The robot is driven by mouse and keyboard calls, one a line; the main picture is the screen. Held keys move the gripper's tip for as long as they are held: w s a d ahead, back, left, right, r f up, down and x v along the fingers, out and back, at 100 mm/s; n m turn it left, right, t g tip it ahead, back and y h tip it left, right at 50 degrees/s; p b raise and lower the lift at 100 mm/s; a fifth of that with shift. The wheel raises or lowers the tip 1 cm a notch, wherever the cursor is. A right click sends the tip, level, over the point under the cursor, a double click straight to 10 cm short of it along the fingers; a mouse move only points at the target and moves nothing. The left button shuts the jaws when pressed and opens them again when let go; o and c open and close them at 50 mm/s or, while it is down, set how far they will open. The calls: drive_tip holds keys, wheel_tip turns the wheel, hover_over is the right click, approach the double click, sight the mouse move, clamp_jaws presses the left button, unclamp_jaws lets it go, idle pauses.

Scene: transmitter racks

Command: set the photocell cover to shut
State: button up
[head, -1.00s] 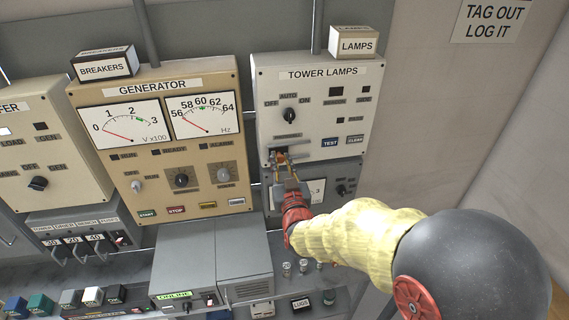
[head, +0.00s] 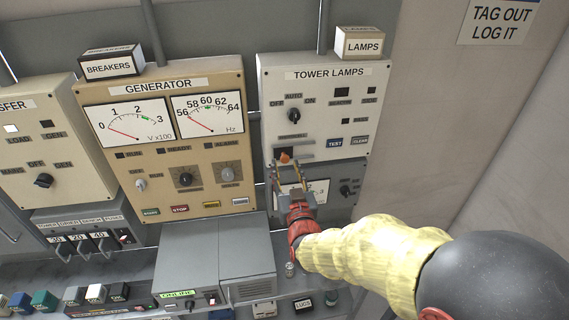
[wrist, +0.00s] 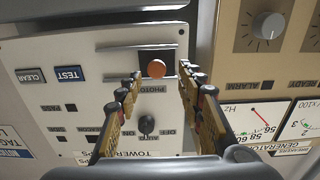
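The photocell cover's orange round knob (head: 285,157) stands out from a dark patch in a rail slot, low on the tower lamps panel (head: 345,95). In the wrist view, which is upside down, the knob (wrist: 156,69) sits before a dark square (wrist: 146,55) at the right end of the slot. I cannot tell whether this square is the cover or the opening. My gripper (head: 288,164) points at the slot from just below. Its two fingers are apart, with the knob showing beyond and between the tips in the wrist view (wrist: 163,76). They hold nothing visible.
The lamp switch (head: 294,115) is above the slot, and the TEST button (head: 335,142) is to its right. A grey meter panel (head: 340,190) lies below, partly behind my gripper. The tan generator panel (head: 165,120) is close on the left.

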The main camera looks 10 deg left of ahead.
drive_tip(key=v, duration=0.8)
drive_tip(key=shift+s, duration=0.35)
drive_tip(key=shift+d, duration=0.1)
drive_tip(key=s+d+f+n+g+h+b, duration=0.1)
drive_tip(key=s+f+g, duration=0.45)
drive_tip(key=f, duration=0.25)
drive_tip(key=s+d+f+g+b, duration=0.1)
drive_tip(key=s+f+g+b, duration=0.1)
drive_tip(key=s+f+g, duration=0.5)
drive_tip(key=s+d+m+h+b, duration=0.2)
drive_tip(key=s+d+b, duration=0.4)
drive_tip(key=d+b, duration=0.2)
drive_tip(key=s+d+f+m+h+b, duration=0.1)
drive_tip(key=s+d+m+h+b, duration=0.1)
drive_tip(key=s+d+b, duration=0.3)
drive_tip(key=d+b, duration=0.3)
drive_tip(key=d, duration=0.4)
drive_tip(key=shift+s+d+t, duration=0.35)
drive_tip(key=shift+s, duration=0.05)
